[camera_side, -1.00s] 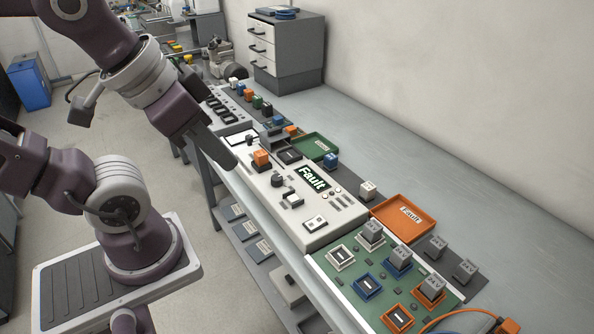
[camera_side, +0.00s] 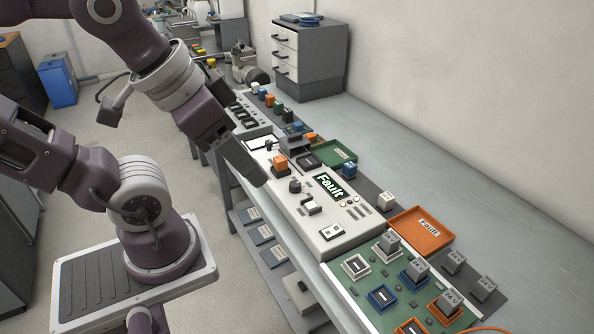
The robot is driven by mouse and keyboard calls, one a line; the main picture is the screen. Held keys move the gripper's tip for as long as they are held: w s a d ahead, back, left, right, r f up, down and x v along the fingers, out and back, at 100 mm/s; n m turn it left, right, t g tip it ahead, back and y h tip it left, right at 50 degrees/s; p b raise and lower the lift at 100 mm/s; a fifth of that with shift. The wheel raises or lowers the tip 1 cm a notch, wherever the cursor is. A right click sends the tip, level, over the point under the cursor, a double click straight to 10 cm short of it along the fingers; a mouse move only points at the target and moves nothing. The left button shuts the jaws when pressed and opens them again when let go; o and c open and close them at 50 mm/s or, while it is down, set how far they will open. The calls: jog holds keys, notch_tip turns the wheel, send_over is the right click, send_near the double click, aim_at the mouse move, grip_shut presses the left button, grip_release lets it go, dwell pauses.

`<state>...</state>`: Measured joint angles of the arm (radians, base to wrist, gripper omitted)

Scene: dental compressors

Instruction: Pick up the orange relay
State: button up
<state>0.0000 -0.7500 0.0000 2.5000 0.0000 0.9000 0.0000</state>
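An orange relay (camera_side: 280,162) sits upright on the dark socket of the white test unit, left of the "Fault" display. A second orange block (camera_side: 311,137) lies farther back near the green tray, and a small orange one (camera_side: 270,100) stands in the back row. My gripper (camera_side: 256,176) hangs from the upper left, pointing down to the right. In the picture its tip is just left of the orange relay on the test unit and appears apart from it. The fingers are seen as one dark block, so their opening is hidden.
The white test unit (camera_side: 333,232) carries knobs and a "Fault" display (camera_side: 329,187). A green tray (camera_side: 345,152) and an orange "Fault" tray (camera_side: 408,236) lie on its right. A green board (camera_side: 352,291) with grey relays is in front. The bench's right side (camera_side: 450,180) is clear.

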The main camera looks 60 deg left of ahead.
jog(key=n+g, duration=0.6)
jog(key=n, duration=1.2)
send_over(280, 158)
jog(key=f, duration=1.3)
jog(key=shift+s+d+f, duration=0.1)
jog(key=shift+d+f, duration=0.1)
jog(key=shift+f, duration=0.1)
jog(key=f, duration=0.6)
jog(key=shift+a+f, duration=0.2)
jog(key=shift+f, duration=0.3)
grip_shut()
